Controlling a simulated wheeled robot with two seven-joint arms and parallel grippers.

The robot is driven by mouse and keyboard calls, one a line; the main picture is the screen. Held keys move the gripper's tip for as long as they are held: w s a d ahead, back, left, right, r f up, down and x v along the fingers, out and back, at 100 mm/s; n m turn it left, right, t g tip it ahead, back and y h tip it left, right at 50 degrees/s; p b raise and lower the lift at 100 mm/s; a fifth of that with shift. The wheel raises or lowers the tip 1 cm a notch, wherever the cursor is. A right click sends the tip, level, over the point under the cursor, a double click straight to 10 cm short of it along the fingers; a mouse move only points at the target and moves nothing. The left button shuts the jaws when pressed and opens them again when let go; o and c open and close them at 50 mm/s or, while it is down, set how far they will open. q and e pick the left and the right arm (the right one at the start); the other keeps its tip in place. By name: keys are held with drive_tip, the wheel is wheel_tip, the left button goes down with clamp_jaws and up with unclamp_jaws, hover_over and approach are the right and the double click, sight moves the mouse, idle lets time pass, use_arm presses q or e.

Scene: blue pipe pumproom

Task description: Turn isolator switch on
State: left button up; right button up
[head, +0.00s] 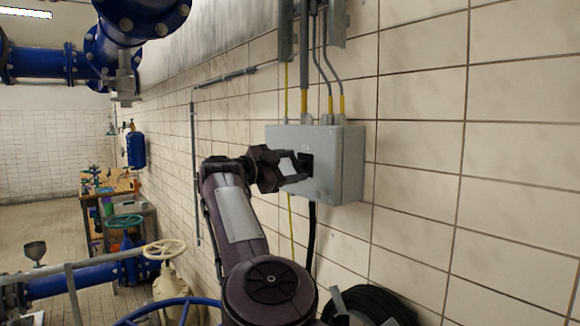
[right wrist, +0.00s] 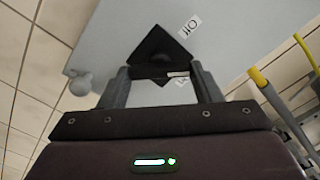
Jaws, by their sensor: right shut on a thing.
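The isolator switch is a grey box (head: 342,165) on the tiled wall, with cables entering from above. Its black knob (head: 307,160) on the front face is partly hidden by my right gripper (head: 297,167). In the right wrist view the knob shows as a black diamond-shaped plate (right wrist: 160,45) with a bar across it. The two fingers of my right gripper (right wrist: 162,80) are shut on this bar from either side. A white label reading "Off" (right wrist: 187,27) is near the plate's corner; a second label (right wrist: 181,79) is partly hidden. My left gripper is not in view.
Grey conduit and cables (head: 305,60) run above the box, and a black cable (head: 311,235) hangs below. A black coiled hose (head: 372,303) is at the bottom. Blue pipes, a cream valve wheel (head: 165,249) and a workbench (head: 110,188) stand to the left. The wall right of the box is bare.

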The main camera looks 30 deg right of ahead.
drive_tip(key=m, duration=0.4)
drive_tip(key=shift+m, duration=0.4)
drive_tip(key=shift+s+m, duration=0.1)
drive_tip(key=shift+m, duration=2.1)
drive_tip(key=shift+r, duration=0.1)
drive_tip(key=o, duration=1)
drive_tip(key=shift+d, duration=0.2)
drive_tip(key=shift+f, duration=0.2)
